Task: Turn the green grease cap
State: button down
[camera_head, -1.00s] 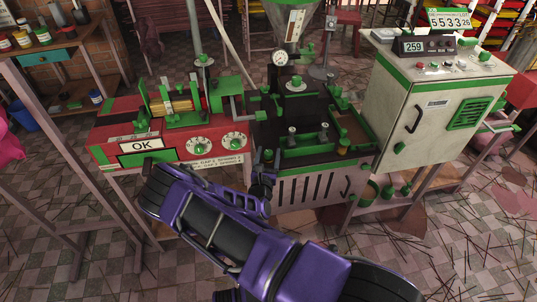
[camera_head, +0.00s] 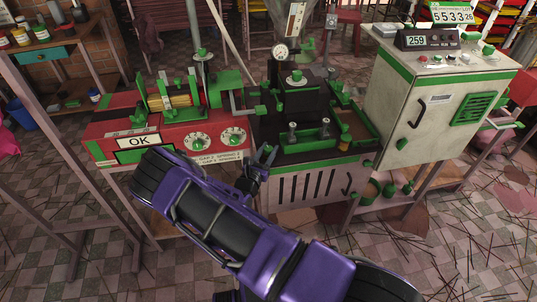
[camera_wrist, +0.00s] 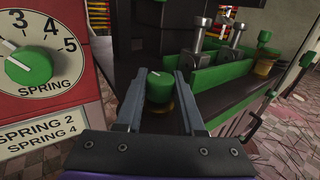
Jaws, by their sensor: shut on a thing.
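A small round green grease cap (camera_wrist: 159,88) with a white mark on its top sits above a brass-coloured base, at the centre of the wrist view. My gripper (camera_wrist: 164,78) has one grey finger on each side of the cap and is shut on it. The cap stays over its base on the machine. In the head view my gripper (camera_head: 265,157) is at the front left corner of the dark machine, and the cap is too small and covered to make out clearly.
A red box with numbered dials and a green knob (camera_wrist: 30,65) stands close on the left. A green rail (camera_wrist: 215,75) with metal bolts and another green-topped brass fitting (camera_wrist: 267,58) lie to the right. A pale cabinet (camera_head: 415,105) stands farther right.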

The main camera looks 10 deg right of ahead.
jog(key=shift+f+m+g+h+b, duration=0.2)
jog(key=shift+m+g+h+b, duration=0.5)
jog(key=shift+h, duration=0.2)
jog(key=shift+r+m+g+h, duration=0.2)
jog(key=shift+m+g+h, duration=0.1)
jog(key=shift+h, duration=0.1)
jog(key=c, duration=0.5)
grip_release()
jog(key=v, duration=1.7)
jog(key=shift+s+a+r, duration=0.1)
jog(key=shift+s, duration=0.1)
